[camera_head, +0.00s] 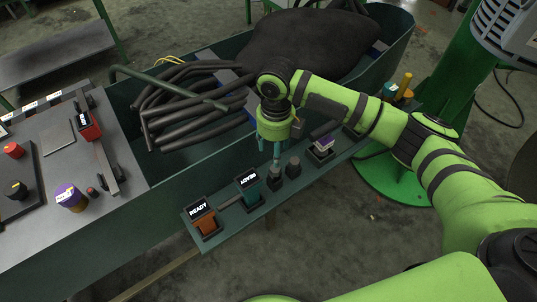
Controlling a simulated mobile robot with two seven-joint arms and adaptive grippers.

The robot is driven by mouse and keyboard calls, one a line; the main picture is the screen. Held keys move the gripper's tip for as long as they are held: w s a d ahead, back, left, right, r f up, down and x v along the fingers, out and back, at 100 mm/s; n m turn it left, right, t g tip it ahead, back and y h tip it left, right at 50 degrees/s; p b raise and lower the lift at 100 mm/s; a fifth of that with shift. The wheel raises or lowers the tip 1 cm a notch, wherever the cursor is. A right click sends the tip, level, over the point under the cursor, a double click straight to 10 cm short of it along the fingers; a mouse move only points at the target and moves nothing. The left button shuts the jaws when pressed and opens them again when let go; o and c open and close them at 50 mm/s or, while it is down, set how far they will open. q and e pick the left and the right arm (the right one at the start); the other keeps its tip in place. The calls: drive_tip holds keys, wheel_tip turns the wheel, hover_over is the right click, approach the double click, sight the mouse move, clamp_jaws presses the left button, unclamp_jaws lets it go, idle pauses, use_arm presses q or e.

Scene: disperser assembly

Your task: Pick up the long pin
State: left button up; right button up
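My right gripper (277,155) comes in from the right and points down over the narrow green shelf (232,223). Its slim fingertips hang just above a small dark grey piece (275,183) on the shelf, with a similar dark piece (293,168) beside it. I cannot tell whether the fingers are open or shut, or whether they touch anything. No piece is clearly recognisable as the long pin. A yellow upright pin-like piece (405,83) stands at the shelf's far right end, beyond the arm. My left gripper is not in view.
On the shelf stand an orange block with a READY sign (203,216), a teal block (249,188) and a purple-and-white piece (323,144). Behind is a green bin with black hoses (185,100). A grey panel (110,210) with buttons lies left. A green column (455,75) stands right.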

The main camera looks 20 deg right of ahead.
sight(276, 170)
drive_tip(key=shift+s+f, duration=0.1)
drive_tip(key=shift+f, duration=0.05)
drive_tip(key=f+p, duration=0.1)
drive_tip(key=s+f+p, duration=0.1)
drive_tip(key=f, duration=0.1)
drive_tip(key=shift+s+f, duration=0.2)
drive_tip(key=shift+f, duration=0.1)
drive_tip(key=shift+w+f, duration=0.2)
drive_tip(key=shift+f, duration=1.05)
clamp_jaws()
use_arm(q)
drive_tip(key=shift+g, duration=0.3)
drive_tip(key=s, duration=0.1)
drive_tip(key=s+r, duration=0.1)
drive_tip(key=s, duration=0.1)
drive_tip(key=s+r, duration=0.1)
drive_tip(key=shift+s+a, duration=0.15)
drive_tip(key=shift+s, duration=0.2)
